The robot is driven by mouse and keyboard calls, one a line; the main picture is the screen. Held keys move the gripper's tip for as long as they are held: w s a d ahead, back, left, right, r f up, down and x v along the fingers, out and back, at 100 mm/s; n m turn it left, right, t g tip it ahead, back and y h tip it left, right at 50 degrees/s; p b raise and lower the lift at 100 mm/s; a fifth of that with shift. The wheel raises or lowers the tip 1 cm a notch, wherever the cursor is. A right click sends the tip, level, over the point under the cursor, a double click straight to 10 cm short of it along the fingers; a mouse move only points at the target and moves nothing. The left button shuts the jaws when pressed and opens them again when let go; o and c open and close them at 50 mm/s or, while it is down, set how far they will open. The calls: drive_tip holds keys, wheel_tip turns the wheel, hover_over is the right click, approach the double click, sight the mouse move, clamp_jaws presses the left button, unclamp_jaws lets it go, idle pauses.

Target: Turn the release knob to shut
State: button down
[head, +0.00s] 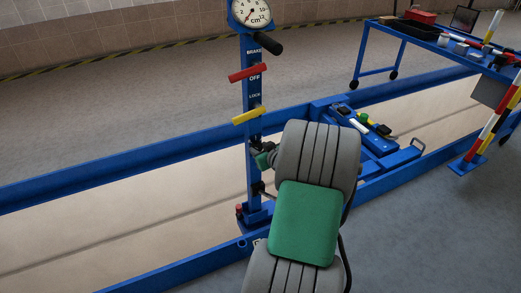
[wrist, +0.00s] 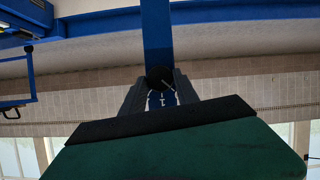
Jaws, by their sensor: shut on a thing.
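The release knob (wrist: 158,74) is a dark round knob on the blue post (wrist: 156,28) in the wrist view, with a thin light mark on it pointing down and right. My gripper (wrist: 160,82) is shut on it, one grey finger on each side. Small white lettering shows on the post between the fingers, too small to read. In the head view my gripper (head: 263,157) is at the blue post (head: 252,178), below the yellow lever; my arm hides part of it and the knob cannot be made out there.
The post carries a dial gauge (head: 251,12), a black handle (head: 267,43), a red lever (head: 248,73) and a yellow lever (head: 248,116). Blue rails (head: 100,173) run along the floor. A blue tool table (head: 378,52) stands at the upper right, with a striped post (head: 490,130) nearer.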

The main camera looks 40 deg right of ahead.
drive_tip(key=c, duration=0.9)
unclamp_jaws()
drive_tip(key=p+v, duration=0.2)
drive_tip(key=v, duration=0.5)
drive_tip(key=shift+s+a+r, duration=0.1)
drive_tip(key=shift+s+r, duration=0.05)
drive_tip(key=shift+s, duration=0.2)
